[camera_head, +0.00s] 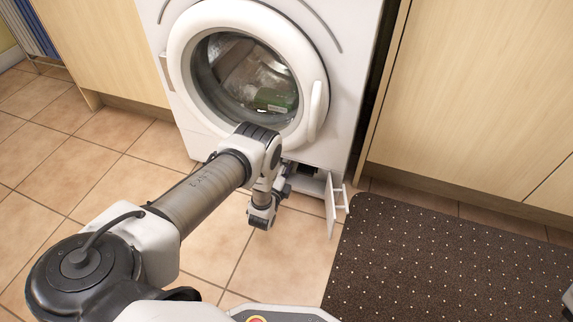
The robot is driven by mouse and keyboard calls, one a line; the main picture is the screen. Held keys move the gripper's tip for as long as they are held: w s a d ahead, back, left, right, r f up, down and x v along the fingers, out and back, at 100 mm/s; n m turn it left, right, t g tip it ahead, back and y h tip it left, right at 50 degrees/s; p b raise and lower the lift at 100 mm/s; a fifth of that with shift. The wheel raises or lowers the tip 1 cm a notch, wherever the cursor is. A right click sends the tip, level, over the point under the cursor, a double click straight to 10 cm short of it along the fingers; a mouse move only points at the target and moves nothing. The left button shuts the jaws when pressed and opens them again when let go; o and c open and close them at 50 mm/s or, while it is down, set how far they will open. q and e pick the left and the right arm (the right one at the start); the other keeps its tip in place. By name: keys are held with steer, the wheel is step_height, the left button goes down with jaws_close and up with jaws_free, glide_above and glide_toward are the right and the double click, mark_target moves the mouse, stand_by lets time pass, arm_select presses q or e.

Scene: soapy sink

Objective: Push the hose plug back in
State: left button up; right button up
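The white washing machine (347,120) stands against the cabinets with its round door shut. At its bottom right, a small flap (331,207) is swung open beside a dark compartment (303,170). My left arm reaches in from the left, and my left gripper (285,188) is at the front of this compartment, left of the flap. The gripper is small and partly covered by my wrist, so I cannot tell whether it is open or shut, or whether it touches anything. I cannot make out the hose plug.
A dark dotted mat (450,265) lies on the tiled floor (295,250) at the right. Wooden cabinets (475,95) stand on both sides of the machine. Wet laundry and a green item (274,99) show behind the door glass. The floor left of my arm is clear.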

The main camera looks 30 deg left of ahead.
arm_select(q)
steer(key=v, duration=1.2)
